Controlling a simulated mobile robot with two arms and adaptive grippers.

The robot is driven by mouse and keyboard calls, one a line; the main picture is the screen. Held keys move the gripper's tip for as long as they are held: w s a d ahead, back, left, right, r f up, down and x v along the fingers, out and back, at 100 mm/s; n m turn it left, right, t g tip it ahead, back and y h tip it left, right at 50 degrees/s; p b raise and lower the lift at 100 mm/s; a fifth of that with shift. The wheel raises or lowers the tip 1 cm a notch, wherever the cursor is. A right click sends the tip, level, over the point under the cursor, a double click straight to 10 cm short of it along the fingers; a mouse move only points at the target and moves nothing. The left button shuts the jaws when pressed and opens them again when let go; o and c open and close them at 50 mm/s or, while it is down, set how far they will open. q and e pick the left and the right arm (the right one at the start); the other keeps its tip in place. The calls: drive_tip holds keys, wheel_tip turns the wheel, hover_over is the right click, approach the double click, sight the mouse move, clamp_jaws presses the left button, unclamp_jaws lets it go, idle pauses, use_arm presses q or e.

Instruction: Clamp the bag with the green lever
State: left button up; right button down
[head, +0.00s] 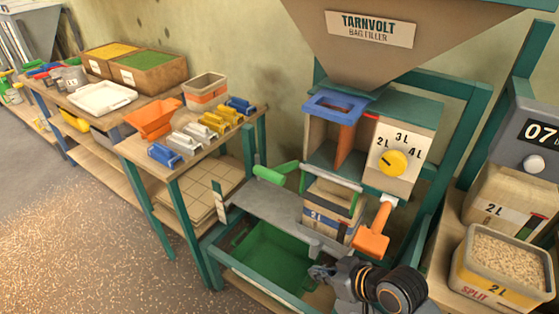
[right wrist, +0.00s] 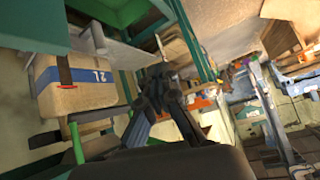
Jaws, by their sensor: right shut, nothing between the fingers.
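The bag (head: 322,222), tan with a blue stripe marked 2 L, stands upright under the filler's spout on a grey shelf. The green lever (head: 271,175) sticks out to the left of the spout, above the shelf. My right gripper (head: 322,273) is shut and empty, below and in front of the bag and apart from it. Its closed fingers show in the right wrist view (right wrist: 158,85). The green lever cannot be made out surely in the wrist view. My left gripper is out of view.
An orange lever (head: 372,238) hangs right of the bag, close above my right arm. A yellow dial (head: 393,162) is on the filler. A green bin (head: 265,255) sits below the shelf. A bench (head: 190,168) with clips and trays stands at the left; filled containers are at the right.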

drive_tip(key=w+a+r+n+y, duration=0.3)
drive_tip(key=r, duration=0.7)
wheel_tip(320, 180, up, 12)
drive_tip(key=t+y+p, duration=0.2)
drive_tip(key=y+p, duration=0.1)
hover_over(278, 175)
drive_tip(key=shift+w+a+r+n, duration=0.1)
drive_tip(key=shift+w+r+n, duration=0.1)
drive_tip(key=shift+w+n, duration=0.1)
wheel_tip(278, 175, down, 3)
drive_tip(key=shift+s+r, duration=0.1)
drive_tip(key=shift+s, duration=0.05)
drive_tip(key=shift+s+d+f, duration=0.1)
drive_tip(key=shift+d+f, duration=0.1)
drive_tip(key=shift+f, duration=0.5)
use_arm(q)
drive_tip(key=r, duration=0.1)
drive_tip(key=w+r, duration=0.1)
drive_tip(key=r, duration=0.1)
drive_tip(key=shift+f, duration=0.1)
use_arm(e)
drive_tip(key=shift+a+f, duration=0.1)
drive_tip(key=shift+f, duration=0.05)
